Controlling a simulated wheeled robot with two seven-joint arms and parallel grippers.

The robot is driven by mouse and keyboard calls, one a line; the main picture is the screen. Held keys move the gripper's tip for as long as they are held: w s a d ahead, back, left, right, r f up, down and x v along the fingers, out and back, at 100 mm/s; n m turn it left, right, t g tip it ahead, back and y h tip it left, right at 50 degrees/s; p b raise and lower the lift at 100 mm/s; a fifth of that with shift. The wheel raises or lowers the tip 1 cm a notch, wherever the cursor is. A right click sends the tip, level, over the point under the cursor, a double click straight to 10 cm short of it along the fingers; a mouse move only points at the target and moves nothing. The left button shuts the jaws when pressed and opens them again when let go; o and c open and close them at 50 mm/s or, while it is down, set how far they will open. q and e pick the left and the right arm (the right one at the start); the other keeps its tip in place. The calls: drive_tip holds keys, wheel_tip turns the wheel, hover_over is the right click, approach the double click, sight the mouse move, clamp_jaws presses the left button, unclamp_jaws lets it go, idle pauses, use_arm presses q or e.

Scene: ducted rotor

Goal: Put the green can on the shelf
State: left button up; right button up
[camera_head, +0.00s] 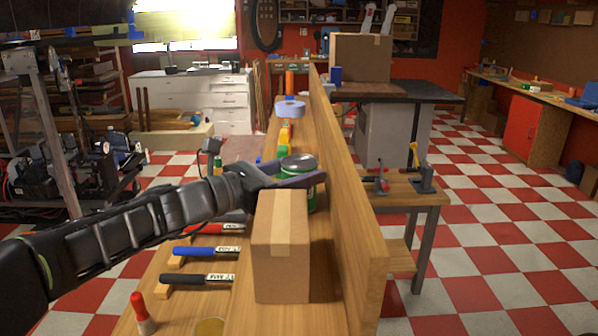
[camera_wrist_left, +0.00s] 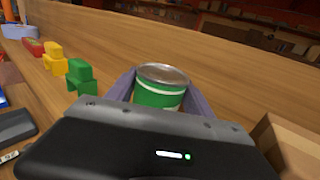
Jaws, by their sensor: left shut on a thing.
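The green can (camera_head: 311,197) has a grey lid and stands upright between the fingers of my left gripper (camera_head: 300,178). In the left wrist view the green can (camera_wrist_left: 159,94) shows a white band, with a finger on each side. My left gripper is shut on it. The wooden shelf (camera_head: 323,275) runs lengthwise along a tall wooden panel, and the can is over it, just beyond a cardboard box. The can's base is hidden, so I cannot tell whether it touches the shelf. My right gripper is not in view.
The cardboard box (camera_head: 280,245) stands close in front of the can. Green and yellow blocks (camera_wrist_left: 81,77) lie farther along. The tall wooden panel (camera_head: 345,190) bounds the right side.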

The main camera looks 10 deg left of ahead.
use_arm(q)
drive_tip(key=o, duration=1.4)
drive_tip(key=shift+o, duration=0.2)
drive_tip(key=shift+s+a, duration=0.2)
drive_tip(key=b+v, duration=0.2)
drive_tip(key=v, duration=0.9)
drive_tip(key=shift+s+a, duration=0.2)
